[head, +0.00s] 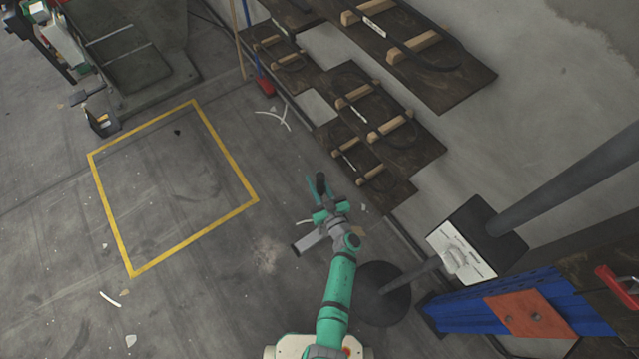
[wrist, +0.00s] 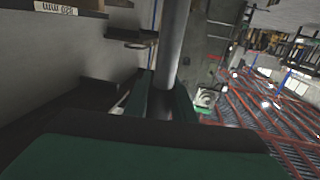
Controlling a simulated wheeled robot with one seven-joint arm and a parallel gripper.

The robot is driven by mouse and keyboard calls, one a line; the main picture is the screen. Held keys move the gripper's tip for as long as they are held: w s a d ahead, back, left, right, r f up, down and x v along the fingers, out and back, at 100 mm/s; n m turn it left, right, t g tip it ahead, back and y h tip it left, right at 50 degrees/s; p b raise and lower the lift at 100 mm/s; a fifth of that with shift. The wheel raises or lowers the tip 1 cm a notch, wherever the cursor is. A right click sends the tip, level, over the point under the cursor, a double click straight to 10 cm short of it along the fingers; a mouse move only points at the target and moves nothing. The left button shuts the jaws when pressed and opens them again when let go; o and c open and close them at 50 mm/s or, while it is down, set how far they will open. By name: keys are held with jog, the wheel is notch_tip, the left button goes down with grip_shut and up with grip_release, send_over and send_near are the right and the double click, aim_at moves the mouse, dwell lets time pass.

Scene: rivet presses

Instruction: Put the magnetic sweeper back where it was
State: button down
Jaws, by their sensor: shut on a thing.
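My gripper (head: 320,190) is out over the floor, shut on the handle of the magnetic sweeper. In the wrist view the handle (wrist: 172,45) is a grey round tube standing between my green fingers (wrist: 165,105). In the head view the dark top end of the handle (head: 320,182) shows at the fingers. A flat grey bar with a dark end (head: 308,242), which looks like the sweeper's head, shows below and left of my wrist. My arm hides part of the sweeper. I cannot tell whether the head touches the floor.
A yellow outlined floor square (head: 245,203) lies left, empty but for a small dark scrap. Dark wall boards (head: 400,150) with wooden blocks run along the right. A broom with a red head (head: 264,84) stands behind. A round black stand base (head: 383,305) is close right of my arm.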

jog(key=shift+w+a+f, duration=0.1)
jog(key=shift+w+f, duration=0.1)
jog(key=shift+f, duration=0.5)
jog(key=shift+w+a+f, duration=0.1)
jog(key=shift+w+f, duration=0.1)
jog(key=shift+f, duration=0.5)
jog(key=shift+w+a+f, duration=0.1)
jog(key=shift+w+f, duration=0.1)
jog(key=shift+f, duration=0.6)
jog(key=c, duration=1.5)
grip_release()
jog(key=shift+f, duration=0.2)
jog(key=shift+s, duration=0.15)
jog(key=shift+r, duration=0.15)
